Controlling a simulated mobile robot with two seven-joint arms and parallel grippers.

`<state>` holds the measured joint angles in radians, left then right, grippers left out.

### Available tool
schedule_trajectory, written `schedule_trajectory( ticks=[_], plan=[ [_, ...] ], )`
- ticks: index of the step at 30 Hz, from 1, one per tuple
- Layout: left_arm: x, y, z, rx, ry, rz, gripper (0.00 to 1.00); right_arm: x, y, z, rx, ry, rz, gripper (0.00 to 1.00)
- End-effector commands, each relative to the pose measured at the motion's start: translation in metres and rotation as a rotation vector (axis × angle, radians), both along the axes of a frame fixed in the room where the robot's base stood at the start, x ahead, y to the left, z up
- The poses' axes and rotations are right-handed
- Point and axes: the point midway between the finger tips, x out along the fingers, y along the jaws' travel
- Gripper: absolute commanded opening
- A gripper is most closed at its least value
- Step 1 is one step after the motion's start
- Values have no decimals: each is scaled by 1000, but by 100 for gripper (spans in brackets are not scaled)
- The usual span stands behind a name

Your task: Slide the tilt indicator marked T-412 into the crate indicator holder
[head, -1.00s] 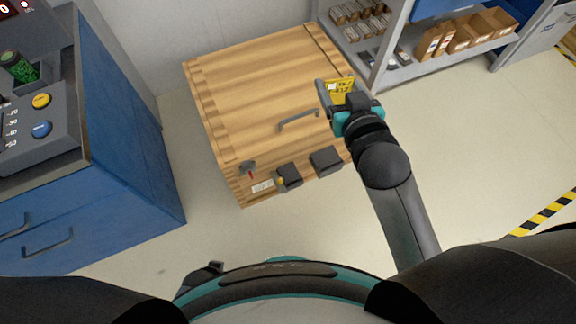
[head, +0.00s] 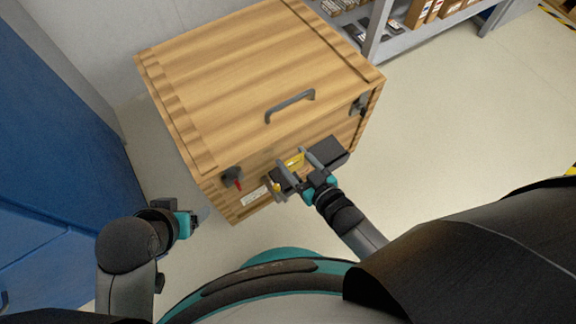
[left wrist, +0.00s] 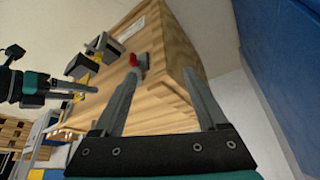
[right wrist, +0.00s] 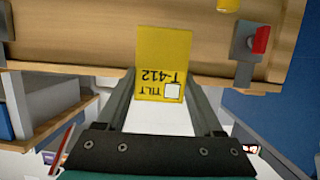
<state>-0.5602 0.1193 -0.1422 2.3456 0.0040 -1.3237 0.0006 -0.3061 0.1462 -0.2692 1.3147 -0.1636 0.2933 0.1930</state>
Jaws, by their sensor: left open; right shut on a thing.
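The yellow tilt indicator marked T-412 (right wrist: 164,58) is a flat card. It reads upside down in the right wrist view and shows small in the head view (head: 293,161). My right gripper (head: 292,170) is shut on it, in front of the wooden crate's (head: 250,75) front face. I cannot tell whether the card touches the crate. The holder cannot be made out; dark blocks (head: 328,151) stand on the front face near the right gripper. My left gripper (head: 200,218) is open and empty, left of the crate's front corner; it also shows in its wrist view (left wrist: 160,75).
A grey latch with a red tab (head: 234,178) and a white label (head: 255,196) are on the crate front. A grey handle (head: 290,105) sits above. A blue cabinet (head: 60,150) stands left, a shelf (head: 420,40) behind right. The floor right of the crate is clear.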

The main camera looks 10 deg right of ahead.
Motion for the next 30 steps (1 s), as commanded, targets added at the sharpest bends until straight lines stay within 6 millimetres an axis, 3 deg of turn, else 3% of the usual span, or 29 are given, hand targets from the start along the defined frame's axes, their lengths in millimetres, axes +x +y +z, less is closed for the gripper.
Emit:
schedule_trajectory(
  ticks=[1, 6, 24, 30],
  plan=[
    [-1, 0, 1, -1, -10, 0, 75, -5, 0, -16, 1, 2, 5, 8],
    [-4, 1, 12, -3, -23, 0, 75, -12, -1, -30, 5, -1, 14, 8],
    [-9, 5, 18, 9, 8, 9, 75, -14, -1, -31, 6, -1, 14, 8],
    [7, -10, 9, -34, -100, -18, 75, -13, -1, -40, 7, -1, 14, 8]
  ],
)
